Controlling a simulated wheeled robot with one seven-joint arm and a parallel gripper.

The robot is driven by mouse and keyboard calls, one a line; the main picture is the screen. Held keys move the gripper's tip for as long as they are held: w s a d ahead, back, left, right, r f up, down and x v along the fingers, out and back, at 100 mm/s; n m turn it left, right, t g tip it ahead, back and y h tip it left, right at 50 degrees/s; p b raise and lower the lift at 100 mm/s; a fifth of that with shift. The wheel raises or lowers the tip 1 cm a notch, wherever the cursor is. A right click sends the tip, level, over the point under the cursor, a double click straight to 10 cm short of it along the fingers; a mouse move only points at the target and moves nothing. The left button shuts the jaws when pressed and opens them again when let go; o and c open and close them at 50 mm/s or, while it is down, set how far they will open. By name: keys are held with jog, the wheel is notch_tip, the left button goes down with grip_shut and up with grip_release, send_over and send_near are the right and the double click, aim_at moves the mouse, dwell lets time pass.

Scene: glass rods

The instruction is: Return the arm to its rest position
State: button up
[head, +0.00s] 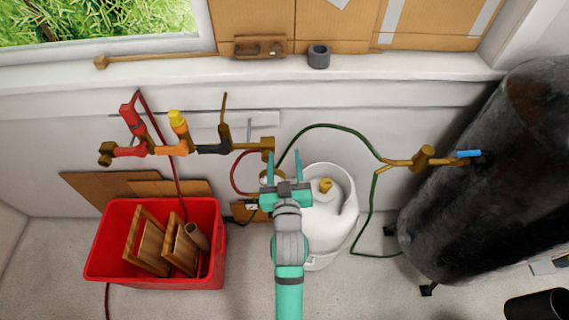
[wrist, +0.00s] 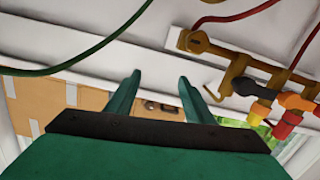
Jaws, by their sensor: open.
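My gripper (head: 283,168) is in the middle of the head view, its two green fingers apart and pointing up toward the wall. It holds nothing. In the wrist view my gripper (wrist: 160,92) also shows its fingers spread with nothing between them. My arm (head: 289,285) reaches up from the bottom edge of the head view. In that view the gripper overlaps the left side of a white tank (head: 325,215). I cannot tell how far apart they are.
A brass manifold with coloured valves (head: 178,148) is on the wall at left. A green hose (head: 335,127) runs right to a brass fitting (head: 422,160) by a large dark tank (head: 480,180). A red crate (head: 155,276) with wooden pieces stands on the floor at left.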

jog(key=shift+s+f, duration=0.35)
jog(key=shift+s, duration=0.1)
dwell(0.3)
jog(key=s+f, duration=0.4)
jog(key=s, duration=0.4)
jog(key=s+f, duration=0.5)
jog(key=s, duration=0.3)
jog(key=s+a+r+m+g, duration=0.1)
jog(key=s, duration=1.9)
jog(key=shift+a+r+m+g, duration=0.15)
jog(key=shift+a+m+g, duration=0.15)
